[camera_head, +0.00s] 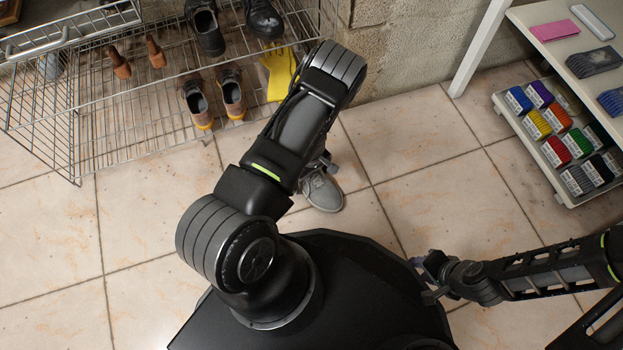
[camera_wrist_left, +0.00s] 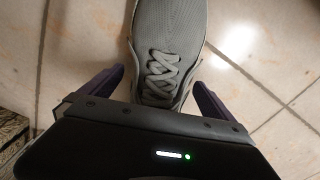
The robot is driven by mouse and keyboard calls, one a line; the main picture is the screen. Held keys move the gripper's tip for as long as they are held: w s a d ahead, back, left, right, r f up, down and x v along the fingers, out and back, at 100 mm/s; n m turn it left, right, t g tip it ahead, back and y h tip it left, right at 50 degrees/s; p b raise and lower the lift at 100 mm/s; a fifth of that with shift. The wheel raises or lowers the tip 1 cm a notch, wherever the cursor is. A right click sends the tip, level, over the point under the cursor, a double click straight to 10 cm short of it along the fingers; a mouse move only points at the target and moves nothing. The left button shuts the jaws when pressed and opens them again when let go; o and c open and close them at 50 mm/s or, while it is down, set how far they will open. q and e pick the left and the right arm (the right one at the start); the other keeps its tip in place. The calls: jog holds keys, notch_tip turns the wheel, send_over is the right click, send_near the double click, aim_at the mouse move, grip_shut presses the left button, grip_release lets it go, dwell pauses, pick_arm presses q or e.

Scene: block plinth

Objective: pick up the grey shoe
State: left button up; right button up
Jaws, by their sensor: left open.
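The grey shoe (camera_head: 322,190) stands on the tiled floor just in front of my base, with its heel end hidden under my left arm in the head view. It also shows in the left wrist view (camera_wrist_left: 168,28), with its toe end toward the top and its pale laces near the gripper. My left gripper (camera_wrist_left: 157,80) is open, with one dark finger on each side of the laced part. I cannot tell whether the fingers touch it. In the head view this gripper is mostly hidden by my arm. My right gripper (camera_head: 424,279) is open and empty, beside my base, away from the shoe.
A white shelf (camera_head: 590,50) with a tray of colourful packs (camera_head: 560,135) stands at the right. The floor between them is clear.

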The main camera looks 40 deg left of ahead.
pick_arm(q)
jog(key=c, duration=1.8)
